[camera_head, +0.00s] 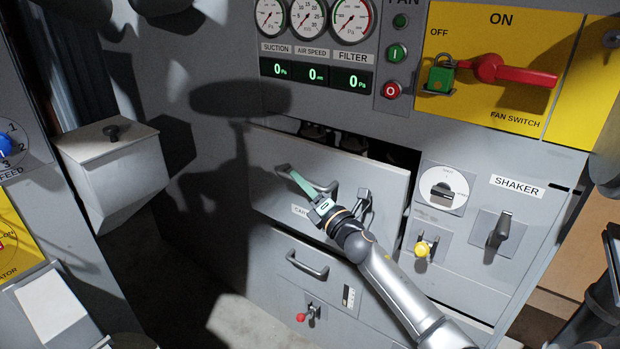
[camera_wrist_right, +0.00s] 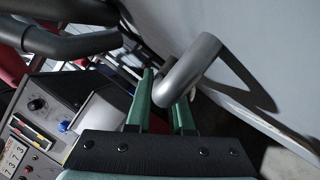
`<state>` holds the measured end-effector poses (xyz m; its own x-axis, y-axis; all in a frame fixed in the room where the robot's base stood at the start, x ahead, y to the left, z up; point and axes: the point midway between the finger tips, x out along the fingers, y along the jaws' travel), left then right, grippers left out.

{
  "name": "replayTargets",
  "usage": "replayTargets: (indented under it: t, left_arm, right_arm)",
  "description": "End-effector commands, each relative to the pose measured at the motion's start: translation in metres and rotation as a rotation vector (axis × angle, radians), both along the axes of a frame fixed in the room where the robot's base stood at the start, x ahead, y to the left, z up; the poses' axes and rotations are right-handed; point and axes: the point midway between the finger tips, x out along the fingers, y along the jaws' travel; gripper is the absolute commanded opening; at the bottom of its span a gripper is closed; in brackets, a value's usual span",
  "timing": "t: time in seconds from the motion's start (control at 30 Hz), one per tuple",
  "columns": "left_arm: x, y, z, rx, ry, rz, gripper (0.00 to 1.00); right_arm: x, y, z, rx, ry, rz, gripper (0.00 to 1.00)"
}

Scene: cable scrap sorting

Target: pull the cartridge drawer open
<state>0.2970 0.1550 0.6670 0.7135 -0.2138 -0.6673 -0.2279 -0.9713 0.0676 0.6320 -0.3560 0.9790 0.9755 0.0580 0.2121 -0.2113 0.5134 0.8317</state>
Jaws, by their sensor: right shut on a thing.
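The cartridge drawer (camera_head: 375,190) is a wide grey front in the middle of the head view, its label partly hidden by my gripper. Its top edge stands out from the cabinet, with a dark gap and dark round parts showing behind it. My right gripper (camera_head: 298,181) has green fingers and is shut on the drawer's bar handle (camera_head: 328,188) near its left end. In the right wrist view, the grey handle (camera_wrist_right: 187,70) passes between the green fingers of the gripper (camera_wrist_right: 163,88). A latch (camera_head: 363,203) sits on the drawer front right of the handle. My left gripper is not in view.
Below is another drawer with a bar handle (camera_head: 307,266) and a red-tipped lever (camera_head: 302,317). To the right are a yellow knob (camera_head: 422,249) and the shaker lever (camera_head: 500,229). A grey box (camera_head: 115,170) stands at left. Floor (camera_head: 245,322) shows in front.

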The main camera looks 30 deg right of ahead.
Motion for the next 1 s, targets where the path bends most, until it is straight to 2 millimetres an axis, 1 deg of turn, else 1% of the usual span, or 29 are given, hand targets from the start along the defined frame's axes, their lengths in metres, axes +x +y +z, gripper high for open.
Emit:
replayTargets:
  t: [0.03, 0.3, 0.53, 0.7, 0.9, 1.0]
  left_arm:
    - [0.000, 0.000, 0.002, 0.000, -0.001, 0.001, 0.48]
    - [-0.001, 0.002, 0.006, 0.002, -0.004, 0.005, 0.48]
    - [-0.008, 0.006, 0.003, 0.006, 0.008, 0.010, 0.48]
    - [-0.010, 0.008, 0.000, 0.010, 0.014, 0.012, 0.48]
    - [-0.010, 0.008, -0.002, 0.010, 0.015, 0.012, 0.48]
    - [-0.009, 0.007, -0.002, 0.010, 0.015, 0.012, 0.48]
  right_arm:
    - [-0.002, 0.010, 0.000, 0.000, 0.000, 0.006, 0.00]
    - [-0.015, 0.057, 0.001, 0.002, 0.000, 0.006, 0.00]
    - [-0.031, 0.097, 0.000, 0.003, 0.001, 0.005, 0.00]
    - [-0.043, 0.126, -0.001, 0.003, 0.001, 0.005, 0.00]
    - [-0.055, 0.156, -0.001, 0.002, 0.000, 0.004, 0.00]
    - [-0.060, 0.168, -0.001, 0.002, 0.000, 0.004, 0.00]
